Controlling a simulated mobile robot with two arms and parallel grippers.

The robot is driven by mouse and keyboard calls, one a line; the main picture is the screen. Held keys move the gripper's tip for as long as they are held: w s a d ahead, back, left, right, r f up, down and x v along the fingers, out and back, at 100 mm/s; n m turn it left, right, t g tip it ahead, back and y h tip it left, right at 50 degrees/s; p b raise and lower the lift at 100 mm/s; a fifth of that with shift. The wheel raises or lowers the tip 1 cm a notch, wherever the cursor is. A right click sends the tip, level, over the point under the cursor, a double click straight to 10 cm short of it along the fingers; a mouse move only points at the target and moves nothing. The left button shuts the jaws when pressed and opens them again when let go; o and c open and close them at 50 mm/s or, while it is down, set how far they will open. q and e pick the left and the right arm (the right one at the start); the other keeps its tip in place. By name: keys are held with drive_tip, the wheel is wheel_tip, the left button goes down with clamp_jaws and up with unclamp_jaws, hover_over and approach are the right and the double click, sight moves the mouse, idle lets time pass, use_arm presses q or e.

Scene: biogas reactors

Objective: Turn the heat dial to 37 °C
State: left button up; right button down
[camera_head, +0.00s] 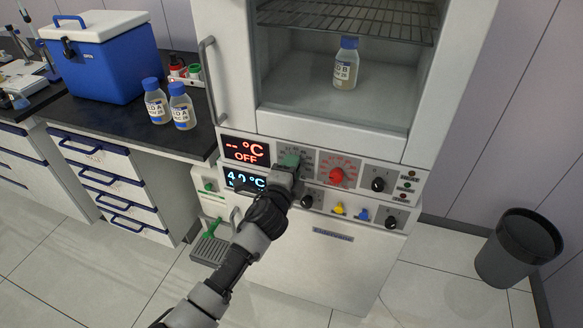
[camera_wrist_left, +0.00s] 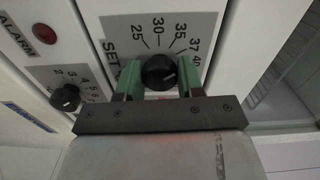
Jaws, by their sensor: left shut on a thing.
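The heat dial (camera_wrist_left: 158,72) is a round black knob on a pale plate marked "SET", with printed numbers including 25, 30, 35, 37 and 40 around it. My left gripper (camera_wrist_left: 160,82) has one green finger on each side of the knob and is shut on it. A white pointer mark on the knob slants towards the upper right, but its exact number is hard to read. In the head view, my left gripper (camera_head: 289,161) covers the dial on the front panel. A red display (camera_head: 245,150) beside it reads "--°C OFF". My right gripper is not in view.
Right of the gripper are a red knob (camera_head: 337,176) and a black knob (camera_head: 378,184). A blue display (camera_head: 245,180) sits below the red one. A bottle (camera_head: 345,68) stands inside the open chamber. A dark bin (camera_head: 517,247) stands on the floor at the right.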

use_arm(q)
drive_tip(key=shift+m, duration=0.3)
idle(0.4)
drive_tip(key=o, duration=0.9)
drive_tip(key=shift+s, duration=0.1)
drive_tip(key=v, duration=1)
drive_tip(key=shift+s+a, duration=0.15)
drive_tip(key=shift+s, duration=0.15)
drive_tip(key=shift+f, duration=0.1)
